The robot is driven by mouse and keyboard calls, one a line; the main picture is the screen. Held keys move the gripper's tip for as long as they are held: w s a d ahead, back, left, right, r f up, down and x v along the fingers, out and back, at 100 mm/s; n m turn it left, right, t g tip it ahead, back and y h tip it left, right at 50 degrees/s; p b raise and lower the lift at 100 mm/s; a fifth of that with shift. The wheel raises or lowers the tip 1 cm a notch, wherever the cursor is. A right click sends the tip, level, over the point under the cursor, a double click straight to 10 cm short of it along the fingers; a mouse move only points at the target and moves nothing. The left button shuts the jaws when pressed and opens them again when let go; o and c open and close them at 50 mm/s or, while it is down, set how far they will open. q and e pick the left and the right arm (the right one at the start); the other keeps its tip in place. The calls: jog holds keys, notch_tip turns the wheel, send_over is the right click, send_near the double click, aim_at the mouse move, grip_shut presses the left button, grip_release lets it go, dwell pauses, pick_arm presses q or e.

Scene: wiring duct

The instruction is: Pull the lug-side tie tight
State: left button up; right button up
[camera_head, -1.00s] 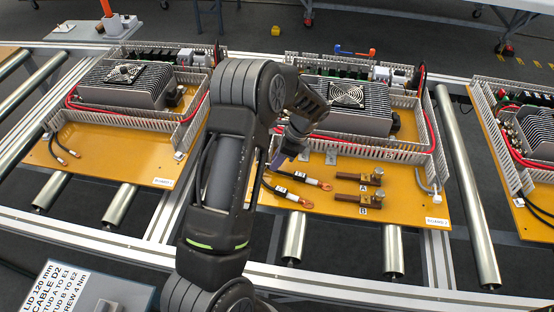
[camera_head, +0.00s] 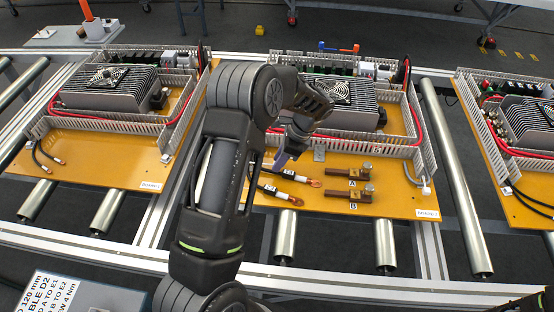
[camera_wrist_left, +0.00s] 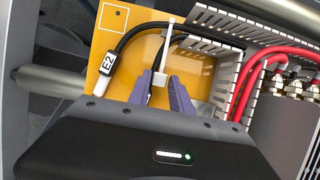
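My left gripper (camera_head: 281,160) reaches down to the middle board, at the left of its front strip. In the left wrist view its purple fingers (camera_wrist_left: 161,80) are a little apart, one on each side of a white tie (camera_wrist_left: 166,42). The tie's strap stands up from a small pale block between the fingertips; I see no clear contact. A black cable (camera_wrist_left: 126,43) with an E2 label curves beside it to the duct (camera_wrist_left: 232,66). In the head view two black cables with copper lugs (camera_head: 314,183) lie on the board, partly behind my arm. My right gripper is out of view.
Two brown stud blocks marked A (camera_head: 350,173) and B (camera_head: 347,195) stand right of the lugs. The slotted duct wall (camera_head: 370,147) runs behind them. Red cables (camera_wrist_left: 262,72) lie right of the fingers. Neighbouring boards (camera_head: 85,169) stand on either side on rollers.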

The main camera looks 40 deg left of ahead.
pick_arm(q)
jog(key=o, duration=0.3)
jog(key=b+v, duration=0.1)
jog(key=v, duration=0.7)
jog(key=shift+s+f, duration=0.1)
jog(key=shift+f, duration=0.05)
dwell(0.5)
